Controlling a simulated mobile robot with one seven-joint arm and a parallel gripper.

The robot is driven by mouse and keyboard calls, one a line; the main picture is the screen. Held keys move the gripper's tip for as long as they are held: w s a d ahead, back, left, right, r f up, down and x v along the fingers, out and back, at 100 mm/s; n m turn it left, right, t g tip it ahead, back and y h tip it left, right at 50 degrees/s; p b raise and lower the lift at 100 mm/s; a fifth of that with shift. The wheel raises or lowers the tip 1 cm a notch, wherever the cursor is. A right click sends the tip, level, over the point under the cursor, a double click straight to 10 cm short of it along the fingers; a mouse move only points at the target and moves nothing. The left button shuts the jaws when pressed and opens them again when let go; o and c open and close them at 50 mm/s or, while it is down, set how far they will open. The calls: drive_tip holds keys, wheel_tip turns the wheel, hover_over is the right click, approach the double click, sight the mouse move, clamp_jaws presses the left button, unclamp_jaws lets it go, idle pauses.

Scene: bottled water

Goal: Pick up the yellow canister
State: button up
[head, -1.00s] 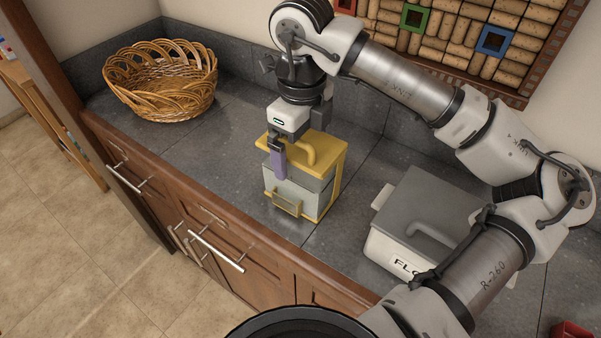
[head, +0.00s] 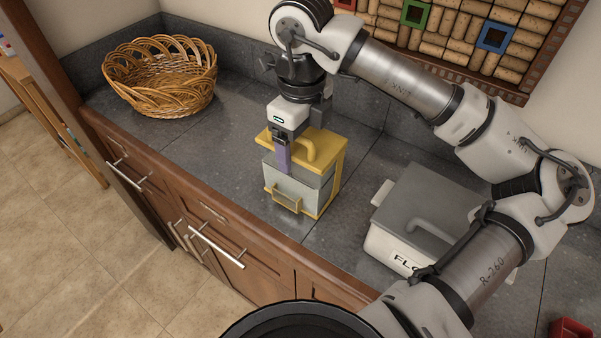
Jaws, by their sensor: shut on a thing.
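The yellow canister (head: 327,161) is a boxy container with a yellow lid, yellow edges, a yellow top handle and clear or grey sides. It stands upright on the dark counter, or very slightly above it; I cannot tell which. My gripper (head: 284,158) points down at the canister's left part and is shut on it at the lid. One purple finger shows in front of the canister's side. The other finger and the exact contact are hidden.
A wicker basket (head: 160,80) stands at the back left of the counter (head: 235,115). A white bin with a grey lid (head: 425,200) stands to the right. A red object (head: 571,329) is at the lower right. The counter between basket and canister is clear.

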drive_tip(key=shift+r, duration=0.15)
drive_tip(key=shift+r+b, duration=1.1)
drive_tip(key=shift+r, duration=3.6)
drive_tip(key=shift+c, duration=0.2)
drive_tip(key=shift+r, duration=0.15)
